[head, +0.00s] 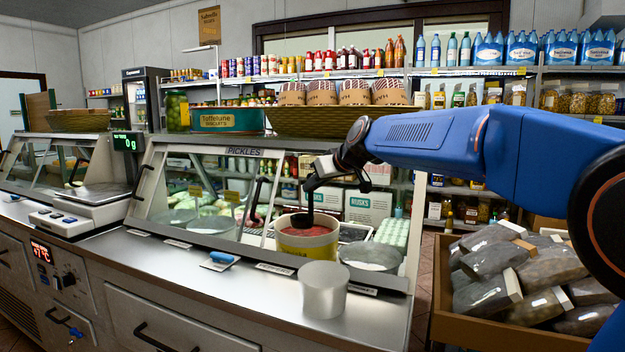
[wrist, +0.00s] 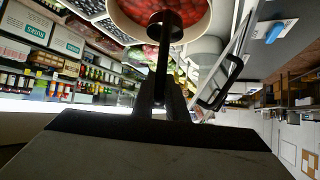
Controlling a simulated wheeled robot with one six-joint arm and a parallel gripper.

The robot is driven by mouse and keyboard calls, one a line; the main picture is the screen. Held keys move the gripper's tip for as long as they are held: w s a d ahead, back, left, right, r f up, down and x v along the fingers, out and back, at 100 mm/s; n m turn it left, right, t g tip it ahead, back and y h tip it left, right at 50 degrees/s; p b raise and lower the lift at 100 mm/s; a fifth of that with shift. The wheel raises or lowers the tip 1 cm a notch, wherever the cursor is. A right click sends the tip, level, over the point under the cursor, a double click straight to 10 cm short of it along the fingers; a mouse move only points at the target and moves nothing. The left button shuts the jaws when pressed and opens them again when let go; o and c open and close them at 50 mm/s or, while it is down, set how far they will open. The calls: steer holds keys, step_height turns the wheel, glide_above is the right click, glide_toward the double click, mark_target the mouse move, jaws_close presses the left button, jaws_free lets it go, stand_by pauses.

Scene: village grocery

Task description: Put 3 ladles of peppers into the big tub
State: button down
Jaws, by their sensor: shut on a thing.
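My gripper (head: 312,184) is shut on the handle of a black ladle (head: 310,205). In the wrist view, the gripper (wrist: 160,98) has the ladle's handle (wrist: 162,65) between its fingers. The ladle hangs roughly upright, with its dark bowl at the red peppers (head: 308,231) inside a yellow-and-white container (head: 306,245). The peppers also show around the ladle bowl in the wrist view (wrist: 190,8). I cannot tell whether the bowl holds any peppers. A plain pale grey tub (head: 324,291) stands upright on the counter in front of that container; its inside is hidden.
The slanted glass pickles case (head: 190,205) surrounds the container's back and left. A round lidded dish (head: 370,254) sits to its right. A scale (head: 92,196) and a blue-handled item (head: 221,260) are on the steel counter. A box of bags (head: 470,325) stands at right.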

step_height(320, 180, down, 9)
steer(key=shift+r, duration=0.2)
stand_by(0.6)
stand_by(0.9)
step_height(320, 180, up, 12)
steer(key=shift+f, duration=0.25)
stand_by(1.0)
steer(key=s+a+r, duration=0.1)
steer(key=s+a, duration=0.1)
steer(key=s, duration=0.5)
steer(key=s+a+r, duration=0.2)
steer(key=s+a, duration=0.1)
steer(key=s, duration=0.4)
stand_by(0.7)
stand_by(0.4)
